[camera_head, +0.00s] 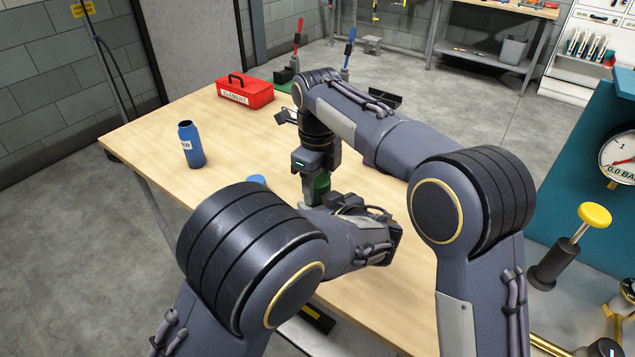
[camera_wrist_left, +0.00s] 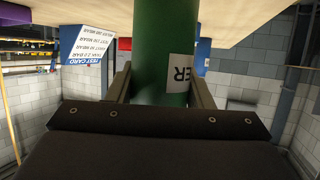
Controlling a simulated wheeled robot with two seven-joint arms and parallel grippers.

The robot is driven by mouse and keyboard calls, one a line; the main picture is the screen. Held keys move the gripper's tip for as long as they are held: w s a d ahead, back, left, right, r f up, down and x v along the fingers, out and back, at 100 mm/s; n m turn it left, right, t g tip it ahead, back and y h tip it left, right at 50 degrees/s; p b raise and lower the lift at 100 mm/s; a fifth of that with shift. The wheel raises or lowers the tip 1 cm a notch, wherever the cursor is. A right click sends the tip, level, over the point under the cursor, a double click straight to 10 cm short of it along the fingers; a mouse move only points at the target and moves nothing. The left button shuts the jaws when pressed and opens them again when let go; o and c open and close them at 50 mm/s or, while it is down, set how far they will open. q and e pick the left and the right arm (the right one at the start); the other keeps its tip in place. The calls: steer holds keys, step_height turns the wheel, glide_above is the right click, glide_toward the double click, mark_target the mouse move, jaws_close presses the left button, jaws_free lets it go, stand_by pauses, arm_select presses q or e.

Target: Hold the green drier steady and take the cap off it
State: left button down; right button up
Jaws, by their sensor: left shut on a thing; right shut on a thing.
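The green drier (camera_head: 319,188) stands upright over the near middle of the table, mostly hidden by my arms. In the left wrist view, its green body (camera_wrist_left: 163,55) with a white label passes between the fingers of my left gripper (camera_wrist_left: 163,92), which is shut on it. The left gripper (camera_head: 313,207) shows only in part in the head view. My right gripper (camera_head: 318,172) points down over the drier's top and is shut there; the cap is hidden between its fingers. I cannot tell whether the drier touches the table.
On the wooden table (camera_head: 150,120) stand an open blue bottle (camera_head: 192,147) and a red toolbox (camera_head: 245,92); a blue cap (camera_head: 257,180) lies near my left arm. A test card (camera_wrist_left: 90,43) shows in the wrist view. A teal panel with a gauge (camera_head: 618,158) stands right.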

steer(key=n, duration=0.2)
steer(key=shift+n, duration=0.4)
steer(key=o, duration=1.1)
step_height(320, 180, up, 4)
steer(key=shift+r, duration=0.25)
steer(key=shift+c, duration=0.2)
steer(key=shift+w+d+r+m, duration=0.1)
steer(key=shift+r+m, duration=0.55)
steer(key=shift+m, duration=0.05)
steer(key=shift+c, duration=0.4)
steer(key=shift+r+m, duration=0.9)
steer(key=shift+r, duration=0.05)
steer(key=shift+f, duration=3.85)
